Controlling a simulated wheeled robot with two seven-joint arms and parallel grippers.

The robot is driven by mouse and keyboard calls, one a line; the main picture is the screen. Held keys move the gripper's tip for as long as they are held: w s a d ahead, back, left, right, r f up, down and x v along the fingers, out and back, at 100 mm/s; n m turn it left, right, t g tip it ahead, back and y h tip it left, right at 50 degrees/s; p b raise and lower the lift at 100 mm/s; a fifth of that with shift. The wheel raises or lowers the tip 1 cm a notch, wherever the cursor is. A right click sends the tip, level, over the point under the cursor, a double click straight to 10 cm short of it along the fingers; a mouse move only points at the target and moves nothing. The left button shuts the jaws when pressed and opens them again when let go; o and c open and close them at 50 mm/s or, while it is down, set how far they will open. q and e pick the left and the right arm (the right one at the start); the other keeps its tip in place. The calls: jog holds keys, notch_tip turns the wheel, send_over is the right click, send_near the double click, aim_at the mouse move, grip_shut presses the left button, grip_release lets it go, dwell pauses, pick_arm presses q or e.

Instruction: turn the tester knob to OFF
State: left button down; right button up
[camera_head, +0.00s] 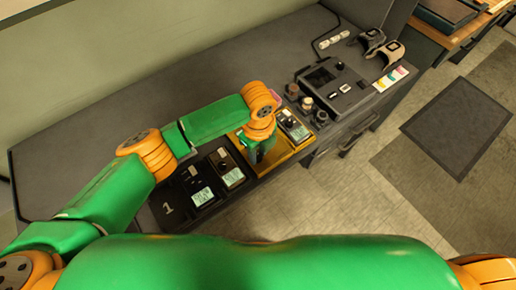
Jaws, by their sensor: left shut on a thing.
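My left gripper (257,155) points down over the yellow tray (275,158) near the front edge of the bench. It is shut on what appears to be the tester knob; the gripper and wrist hide the knob and its pointer, so I cannot read its setting. One dark handheld tester (293,126) with a pale screen shows at the tray's right end. Another dark tester (231,174) with a lit screen lies just left of the tray, and a similar tester (201,194) is further left. My right gripper is out of view.
A larger dark console (333,83) with a screen stands to the right, with several small round parts (306,104) beside it. Two clamp-like tools (385,48) and a colour-striped card (390,79) are at the right end. The bench's back left is clear.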

aim_at(258, 157)
pick_arm(q)
jog(key=n+p, duration=0.3)
jog(key=shift+r, duration=0.25)
jog(key=shift+f+n+p, duration=0.2)
jog(key=shift+n+p, duration=0.9)
jog(key=shift+n, duration=0.9)
jog(key=c, duration=0.6)
grip_release()
notch_tip(258, 157, up, 7)
jog(key=shift+r, duration=0.1)
